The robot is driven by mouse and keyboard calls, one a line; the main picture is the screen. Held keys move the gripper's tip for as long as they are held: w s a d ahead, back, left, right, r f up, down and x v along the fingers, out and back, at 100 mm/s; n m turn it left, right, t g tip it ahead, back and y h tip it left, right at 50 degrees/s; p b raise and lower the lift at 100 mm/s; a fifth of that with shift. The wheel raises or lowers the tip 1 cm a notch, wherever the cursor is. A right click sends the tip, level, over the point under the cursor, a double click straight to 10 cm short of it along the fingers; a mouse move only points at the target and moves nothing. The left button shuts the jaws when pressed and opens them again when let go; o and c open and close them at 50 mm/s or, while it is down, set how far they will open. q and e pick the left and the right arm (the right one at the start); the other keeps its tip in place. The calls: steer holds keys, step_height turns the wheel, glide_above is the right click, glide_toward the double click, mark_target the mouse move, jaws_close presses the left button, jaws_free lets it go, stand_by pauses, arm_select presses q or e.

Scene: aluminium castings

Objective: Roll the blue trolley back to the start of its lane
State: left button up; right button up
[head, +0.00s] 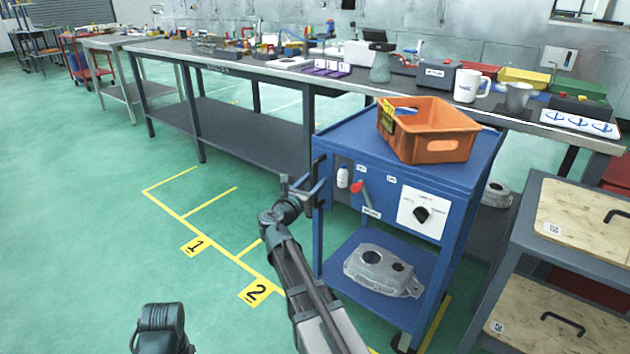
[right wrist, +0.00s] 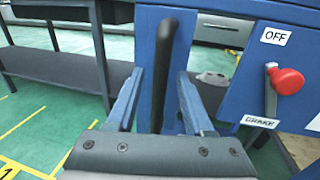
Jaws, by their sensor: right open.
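The blue trolley (head: 330,240) stands at the right of the marked floor lanes (head: 215,255), beside the long workbench. Its black upright handle (right wrist: 172,70) is at its left front corner. My right gripper (head: 304,188) is at that handle; in the right wrist view its two fingers (right wrist: 158,110) are apart, one on each side of the handle. The gripper is open. A red-knobbed brake lever (head: 358,188) is on the front panel, its knob near the OFF label (right wrist: 275,36).
An orange crate (head: 438,150) sits on the trolley top and a grey casting (head: 380,270) on its lower shelf. A workbench (head: 250,68) runs behind. A wooden-fronted cabinet (head: 522,222) is close on the right. The green floor left of the trolley is clear.

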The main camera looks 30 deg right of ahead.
steer(key=shift+w+d, duration=0.25)
steer(key=shift+d, duration=0.2)
jaws_close()
stand_by(1.2)
